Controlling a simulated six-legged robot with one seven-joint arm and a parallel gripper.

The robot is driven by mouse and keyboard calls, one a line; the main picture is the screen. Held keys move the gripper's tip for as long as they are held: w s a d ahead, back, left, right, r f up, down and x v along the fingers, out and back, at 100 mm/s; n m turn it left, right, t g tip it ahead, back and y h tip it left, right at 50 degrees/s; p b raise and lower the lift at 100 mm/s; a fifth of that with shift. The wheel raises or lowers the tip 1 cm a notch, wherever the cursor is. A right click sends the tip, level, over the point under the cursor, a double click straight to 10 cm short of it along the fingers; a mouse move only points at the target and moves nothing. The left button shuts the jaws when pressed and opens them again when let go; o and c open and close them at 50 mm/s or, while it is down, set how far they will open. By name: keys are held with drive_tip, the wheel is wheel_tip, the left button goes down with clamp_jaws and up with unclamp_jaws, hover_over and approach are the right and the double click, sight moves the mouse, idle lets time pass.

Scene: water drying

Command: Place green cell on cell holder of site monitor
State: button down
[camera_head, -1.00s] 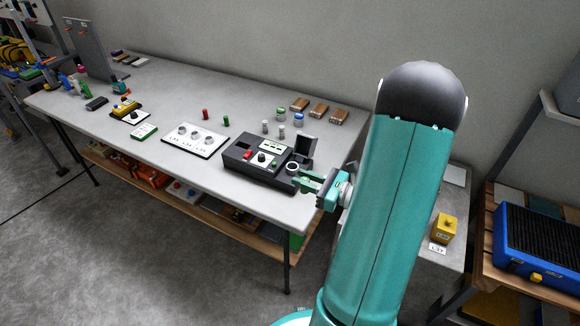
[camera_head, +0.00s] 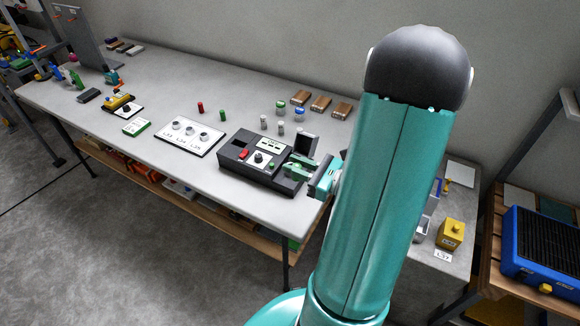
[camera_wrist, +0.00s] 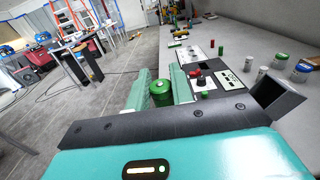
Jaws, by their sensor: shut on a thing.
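The site monitor (camera_head: 237,166) is a black box with a red button, a dial and a raised dark panel, on the grey table's near right part. It also shows in the wrist view (camera_wrist: 222,97). My gripper (camera_head: 300,166) is over the monitor's right end. In the wrist view my gripper (camera_wrist: 161,88) is shut on the green cell (camera_wrist: 160,90), whose round top shows between the teal fingers. The cell holder at the monitor's right end is hidden by my gripper; I cannot tell whether the cell touches it.
A white plate (camera_head: 172,140) with three round holders lies left of the monitor. A red cell (camera_head: 200,107) and another green cell (camera_head: 222,116) stand behind it. Pale cylinders (camera_head: 263,122), lidded jars (camera_head: 299,115) and brown blocks (camera_head: 321,104) stand farther back.

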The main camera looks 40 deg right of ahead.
drive_tip(key=w+d+f, duration=0.2)
drive_tip(key=w+f, duration=0.1)
drive_tip(key=w+d+f, duration=0.3)
drive_tip(key=w, duration=0.1)
drive_tip(key=w+d+f, duration=0.2)
drive_tip(key=w+f, duration=0.1)
drive_tip(key=shift+w+d, duration=0.25)
drive_tip(key=shift+d, duration=0.1)
drive_tip(key=shift+w+d+f, duration=0.25)
drive_tip(key=shift+f, duration=0.15)
drive_tip(key=shift+w+d+f, duration=0.1)
drive_tip(key=shift+w+f, duration=0.05)
drive_tip(key=shift+f, duration=1.5)
drive_tip(key=shift+f, duration=0.1)
drive_tip(key=c, duration=1.2)
unclamp_jaws()
drive_tip(key=shift+c, duration=0.2)
drive_tip(key=shift+s+d, duration=0.1)
drive_tip(key=shift+s, duration=0.15)
drive_tip(key=v, duration=1.1)
drive_tip(key=shift+s, duration=0.3)
